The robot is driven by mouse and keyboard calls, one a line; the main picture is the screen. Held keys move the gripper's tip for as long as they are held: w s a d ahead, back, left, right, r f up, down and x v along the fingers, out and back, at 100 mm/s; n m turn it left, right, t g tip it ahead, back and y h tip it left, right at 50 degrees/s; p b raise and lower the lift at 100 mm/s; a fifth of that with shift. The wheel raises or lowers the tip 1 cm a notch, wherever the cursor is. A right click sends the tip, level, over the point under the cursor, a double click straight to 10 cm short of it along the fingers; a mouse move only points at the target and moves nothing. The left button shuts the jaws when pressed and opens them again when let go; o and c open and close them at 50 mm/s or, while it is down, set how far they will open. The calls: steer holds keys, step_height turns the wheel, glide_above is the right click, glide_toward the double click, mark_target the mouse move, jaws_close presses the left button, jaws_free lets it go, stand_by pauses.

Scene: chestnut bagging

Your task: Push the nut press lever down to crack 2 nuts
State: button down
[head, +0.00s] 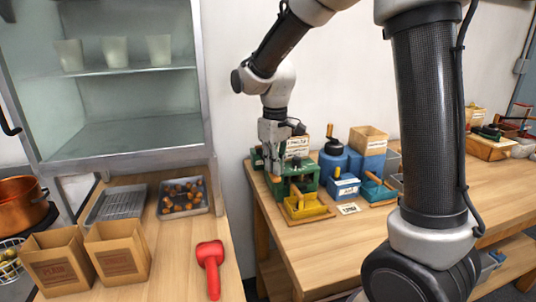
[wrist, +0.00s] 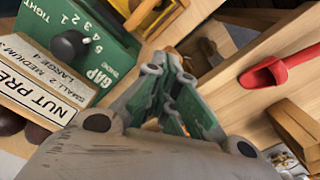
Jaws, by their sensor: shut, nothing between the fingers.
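The green nut press (head: 303,184) stands at the near left of the right-hand table. In the wrist view its green body (wrist: 112,62) shows a black gap knob and a "NUT PRE..." label. My gripper (head: 276,176) points down at the press's left side, its fingers together and empty. In the wrist view the fingertips (wrist: 166,82) are close beside the green body. A wooden bar (wrist: 143,14) shows beyond the press body; I cannot tell whether it is the lever. The lever is not clearly visible in the head view, and no nut can be seen inside the press.
A tray of nuts (head: 168,211), a wire-like tray (head: 108,207), two paper bags (head: 117,254) and a red scoop (head: 211,256) are on the left counter. A yellow tray (head: 305,206) sits before the press, with blue devices (head: 344,187) to its right.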

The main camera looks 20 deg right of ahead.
steer(key=shift+f, duration=0.15)
steer(key=shift+s+f, duration=0.25)
steer(key=shift+f, duration=0.75)
steer(key=shift+f, duration=0.3)
steer(key=shift+w+r, duration=0.15)
steer(key=shift+r, duration=1.45)
steer(key=shift+w+r, duration=0.15)
steer(key=shift+r, duration=1.4)
steer(key=shift+w+r, duration=0.15)
steer(key=shift+r, duration=1.45)
step_height(320, 180, up, 5)
